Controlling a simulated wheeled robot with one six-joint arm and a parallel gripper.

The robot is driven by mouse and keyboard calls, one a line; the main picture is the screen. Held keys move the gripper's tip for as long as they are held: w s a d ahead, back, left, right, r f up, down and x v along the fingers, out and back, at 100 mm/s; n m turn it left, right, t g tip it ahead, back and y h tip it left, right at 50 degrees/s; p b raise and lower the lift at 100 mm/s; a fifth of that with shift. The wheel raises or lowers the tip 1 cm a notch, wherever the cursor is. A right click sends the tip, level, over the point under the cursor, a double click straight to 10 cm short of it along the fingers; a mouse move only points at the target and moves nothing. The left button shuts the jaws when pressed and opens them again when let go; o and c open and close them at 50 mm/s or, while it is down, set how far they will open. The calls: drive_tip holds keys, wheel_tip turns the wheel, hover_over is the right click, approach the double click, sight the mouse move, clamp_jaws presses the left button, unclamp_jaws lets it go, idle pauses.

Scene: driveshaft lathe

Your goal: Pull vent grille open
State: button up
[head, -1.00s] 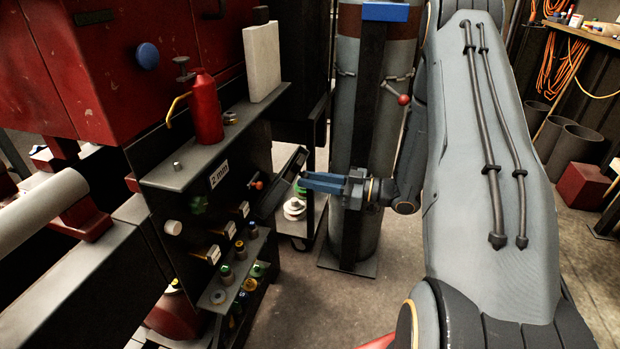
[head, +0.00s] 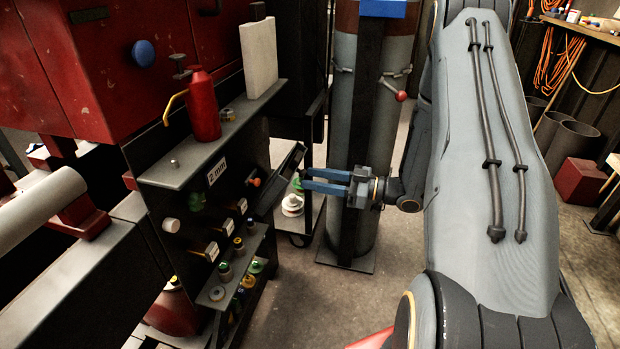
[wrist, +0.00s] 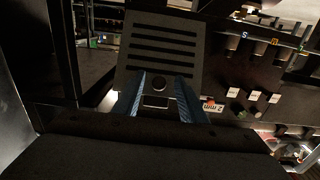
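The vent grille is a dark slotted panel that fills the upper middle of the wrist view (wrist: 165,50). In the head view it shows nearly edge-on as a dark slab (head: 280,184), tilted out from the black machine panel. My gripper (head: 304,180) has two blue fingers, spread apart with a visible gap. Whether either finger touches the grille is not clear.
A shelf (head: 185,170) with a red oil can (head: 203,105) and a pale block (head: 259,58) is left of the grille. Labelled knobs and small bottles (head: 225,272) are below. A grey cylinder (head: 372,130) stands behind my gripper. Floor (head: 310,300) is clear below.

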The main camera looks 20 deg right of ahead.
drive_tip(key=v, duration=0.6)
drive_tip(key=shift+p, duration=0.45)
drive_tip(key=shift+w, duration=0.1)
